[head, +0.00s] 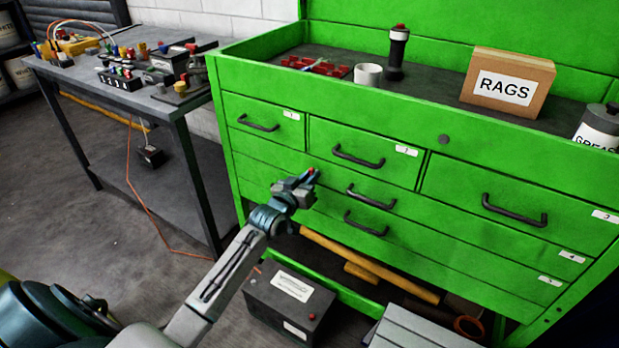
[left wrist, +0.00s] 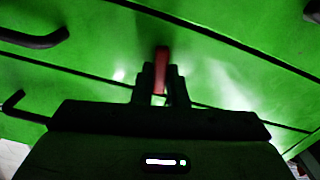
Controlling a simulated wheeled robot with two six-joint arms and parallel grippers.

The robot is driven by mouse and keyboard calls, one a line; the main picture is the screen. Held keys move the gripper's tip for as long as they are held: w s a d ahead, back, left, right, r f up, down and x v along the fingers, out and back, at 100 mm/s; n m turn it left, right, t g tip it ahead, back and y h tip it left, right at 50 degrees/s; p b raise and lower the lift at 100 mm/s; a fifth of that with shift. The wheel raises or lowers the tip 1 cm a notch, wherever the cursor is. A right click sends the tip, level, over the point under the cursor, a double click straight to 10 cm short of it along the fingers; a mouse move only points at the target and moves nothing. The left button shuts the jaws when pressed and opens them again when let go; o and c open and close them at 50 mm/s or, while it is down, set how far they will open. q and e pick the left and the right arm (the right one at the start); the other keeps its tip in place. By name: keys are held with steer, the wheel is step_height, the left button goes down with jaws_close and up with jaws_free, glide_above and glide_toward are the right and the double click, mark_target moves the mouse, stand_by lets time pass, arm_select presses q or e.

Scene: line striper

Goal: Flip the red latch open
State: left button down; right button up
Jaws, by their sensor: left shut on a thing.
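The red latch (left wrist: 161,60) shows in the left wrist view as a narrow red piece between my two dark fingers, against the green drawer fronts. My left gripper (left wrist: 161,85) is shut on it. In the head view my left gripper (head: 305,183) is at the front of the green cabinet, left of the black drawer handles. Only a small red tip of the latch (head: 311,171) shows there, at the fingertips. The fingers hide the rest of the latch. My right gripper is in neither view.
The green tool cabinet (head: 262,157) has several drawers with black handles (head: 371,197) close to the right of my gripper. A black battery box (head: 288,303) stands on the floor below my arm. A workbench (head: 172,103) with small items stands at the left.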

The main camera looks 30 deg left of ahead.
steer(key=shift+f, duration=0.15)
arm_select(q)
steer(key=m+b, duration=0.1)
steer(key=m, duration=0.1)
steer(key=shift+m, duration=0.4)
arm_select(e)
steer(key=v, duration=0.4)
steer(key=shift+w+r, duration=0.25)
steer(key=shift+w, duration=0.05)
arm_select(q)
steer(key=c, duration=1.4)
jaws_free()
steer(key=shift+d, duration=0.1)
steer(key=shift+c, duration=0.2)
